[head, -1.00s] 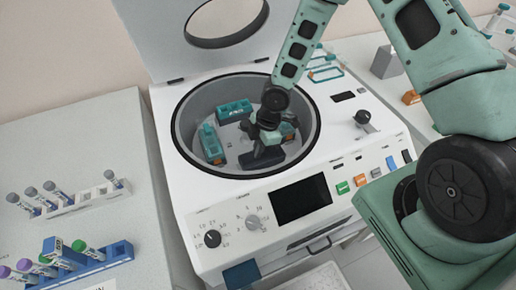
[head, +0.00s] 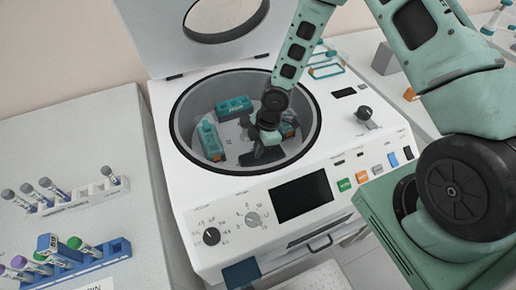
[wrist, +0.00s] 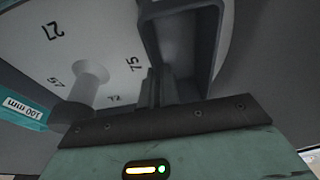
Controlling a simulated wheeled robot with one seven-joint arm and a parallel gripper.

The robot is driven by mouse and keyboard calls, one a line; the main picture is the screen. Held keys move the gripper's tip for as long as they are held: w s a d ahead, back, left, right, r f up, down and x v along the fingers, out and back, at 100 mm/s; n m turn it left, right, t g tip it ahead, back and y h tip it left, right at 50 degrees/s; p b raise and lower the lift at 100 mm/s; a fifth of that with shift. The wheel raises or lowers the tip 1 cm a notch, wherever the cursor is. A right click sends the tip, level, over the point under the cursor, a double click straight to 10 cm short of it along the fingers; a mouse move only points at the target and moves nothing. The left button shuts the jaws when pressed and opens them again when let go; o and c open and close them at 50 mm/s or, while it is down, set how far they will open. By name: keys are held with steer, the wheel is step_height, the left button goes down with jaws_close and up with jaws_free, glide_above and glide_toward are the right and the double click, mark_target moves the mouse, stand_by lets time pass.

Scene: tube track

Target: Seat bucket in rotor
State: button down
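A dark grey, open-topped bucket (head: 262,156) is low in the front of the round centrifuge bowl. The rotor (head: 236,140) is a pale disc there; its printed numbers show in the wrist view (wrist: 50,70). My gripper (head: 267,137) points down into the bowl above the dark bucket. In the wrist view my gripper (wrist: 160,92) appears shut on the near wall of this bucket (wrist: 187,40). Teal buckets stand at the back (head: 234,105) and left (head: 210,137) of the rotor; another (head: 288,129) is partly hidden by my gripper at the right. The dark bucket's underside and contact with the rotor are hidden.
The bowl's rim (head: 178,125) surrounds my gripper closely. The centrifuge lid (head: 190,50) stands open behind. A control panel with a dark screen (head: 300,195) is in front. Tube racks (head: 82,200) stand on the left bench; a wire rack (head: 326,68) is behind right.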

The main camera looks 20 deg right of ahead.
steer(key=shift+f, duration=0.35)
steer(key=shift+f+b, duration=0.25)
steer(key=shift+b, duration=0.15)
steer(key=c, duration=1.6)
jaws_free()
steer(key=shift+o, duration=0.2)
steer(key=p+v, duration=0.1)
steer(key=v, duration=1.6)
steer(key=shift+r, duration=0.3)
